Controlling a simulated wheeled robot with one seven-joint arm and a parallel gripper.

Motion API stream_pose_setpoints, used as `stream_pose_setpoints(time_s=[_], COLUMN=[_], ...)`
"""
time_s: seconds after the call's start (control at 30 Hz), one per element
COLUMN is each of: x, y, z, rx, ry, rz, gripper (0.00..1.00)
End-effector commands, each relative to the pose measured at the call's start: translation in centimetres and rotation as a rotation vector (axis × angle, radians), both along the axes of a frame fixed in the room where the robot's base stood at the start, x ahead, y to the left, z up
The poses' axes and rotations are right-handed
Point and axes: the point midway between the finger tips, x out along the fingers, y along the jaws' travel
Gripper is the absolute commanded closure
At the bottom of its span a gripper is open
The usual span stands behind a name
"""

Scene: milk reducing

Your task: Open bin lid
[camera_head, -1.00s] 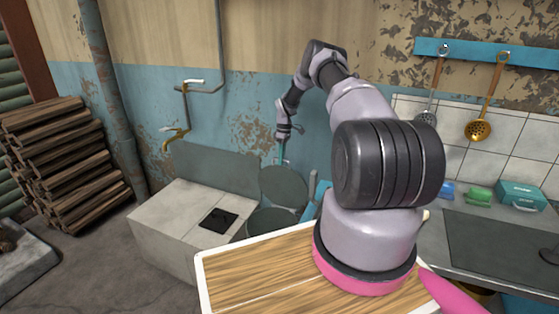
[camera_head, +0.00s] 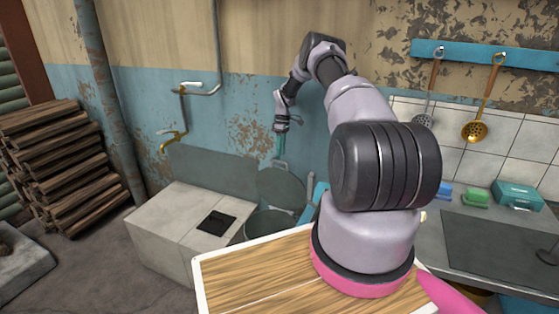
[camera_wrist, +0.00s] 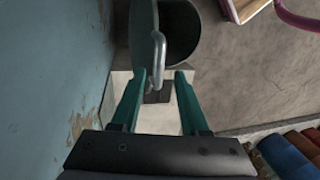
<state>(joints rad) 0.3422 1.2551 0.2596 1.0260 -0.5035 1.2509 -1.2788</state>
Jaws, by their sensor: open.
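The bin lid (camera_head: 281,188) is a grey-green disc standing raised against the blue wall, hinged above the round bin (camera_head: 270,223), whose mouth shows open. In the wrist view the lid (camera_wrist: 143,35) is nearly edge-on, with its pale metal handle (camera_wrist: 158,50) facing me and the dark bin (camera_wrist: 182,32) beyond. My gripper (camera_head: 280,150) is just above the lid's top edge. In the wrist view my gripper (camera_wrist: 159,75) has its teal fingers apart, with the handle's lower end between or just beyond the tips. I cannot tell whether a finger touches it.
A pale counter block (camera_head: 185,225) with a dark square opening stands left of the bin. A wooden board with a white rim (camera_head: 250,270) is in front. Stacked firewood (camera_head: 65,165) is at the left. The wall (camera_wrist: 45,80) runs close beside my gripper.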

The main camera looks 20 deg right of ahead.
Motion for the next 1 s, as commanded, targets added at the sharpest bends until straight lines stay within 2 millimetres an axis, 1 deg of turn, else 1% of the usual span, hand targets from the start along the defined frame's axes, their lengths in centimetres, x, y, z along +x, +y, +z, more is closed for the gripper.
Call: stream_pose_setpoints(time_s=[0.03,0.1,0.2,0.3,0.43,0.67,0.8,0.87,0.97,1.0], x=[0.2,0.4,0.7,0.8,0.8,0.8,0.5,0.0,-1.6,-2.3], y=[-0.2,-0.4,-0.7,-0.8,-0.9,-0.9,-0.8,-0.7,-0.6,-0.6], z=[1.2,2.4,4.0,5.0,5.6,5.6,5.4,5.0,4.1,3.8], rx=[-0.002,-0.001,-0.001,-0.001,0.001,0.0,-0.027,-0.077,-0.232,-0.317], ry=[-0.003,-0.002,-0.001,0.001,0.002,0.003,0.008,0.019,0.04,0.043], rz=[-0.001,0.0,0.0,0.001,0.0,0.0,0.019,0.051,0.163,0.231], gripper=[0.55,0.55,0.55,0.55,0.55,0.55,1.0,1.0,1.0,1.0])
